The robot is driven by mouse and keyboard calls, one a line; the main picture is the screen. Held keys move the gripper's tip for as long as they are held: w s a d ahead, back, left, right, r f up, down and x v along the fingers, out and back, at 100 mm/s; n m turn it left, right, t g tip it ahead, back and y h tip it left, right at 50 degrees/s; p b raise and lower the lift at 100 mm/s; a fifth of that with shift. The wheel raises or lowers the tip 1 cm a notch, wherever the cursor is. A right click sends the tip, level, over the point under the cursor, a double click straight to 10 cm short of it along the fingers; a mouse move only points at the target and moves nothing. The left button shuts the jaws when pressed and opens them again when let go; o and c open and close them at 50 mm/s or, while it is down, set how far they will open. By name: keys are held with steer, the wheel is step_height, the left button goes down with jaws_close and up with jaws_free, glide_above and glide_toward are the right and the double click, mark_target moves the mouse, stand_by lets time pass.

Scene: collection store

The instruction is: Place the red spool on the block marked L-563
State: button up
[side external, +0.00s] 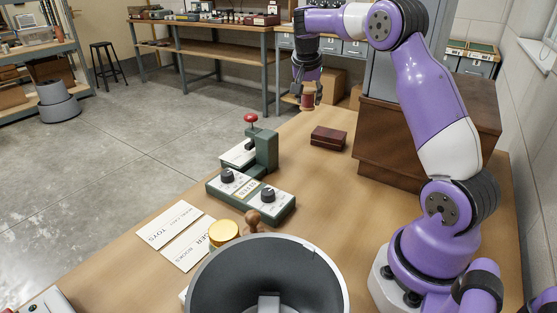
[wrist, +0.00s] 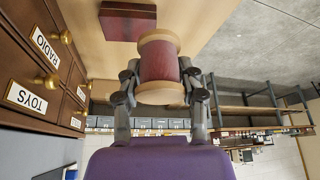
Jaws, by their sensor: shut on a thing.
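The red spool (side external: 308,99) has pale wooden flanges. My gripper (side external: 307,91) is shut on it and holds it in the air, beyond the dark red box on the table. In the wrist view the spool (wrist: 158,62) sits between the two fingers of my gripper (wrist: 160,80), one on each side. No block with a legible L-563 mark shows in either view.
A dark red box (side external: 328,138) lies near a brown drawer cabinet (side external: 385,150), whose drawers read RADIO and TOYS. A green device with a red knob (side external: 264,150), a dial box (side external: 250,195), label cards (side external: 172,224) and a large dark bowl (side external: 215,275) occupy the table.

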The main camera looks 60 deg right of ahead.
glide_above(330, 129)
steer(key=a, duration=0.2)
steer(key=f, duration=0.6)
steer(key=shift+s+d, duration=0.25)
steer(key=shift+s, duration=0.05)
steer(key=shift+f, duration=2.05)
steer(key=shift+f, duration=0.1)
steer(key=o, duration=1.1)
steer(key=shift+c, duration=0.2)
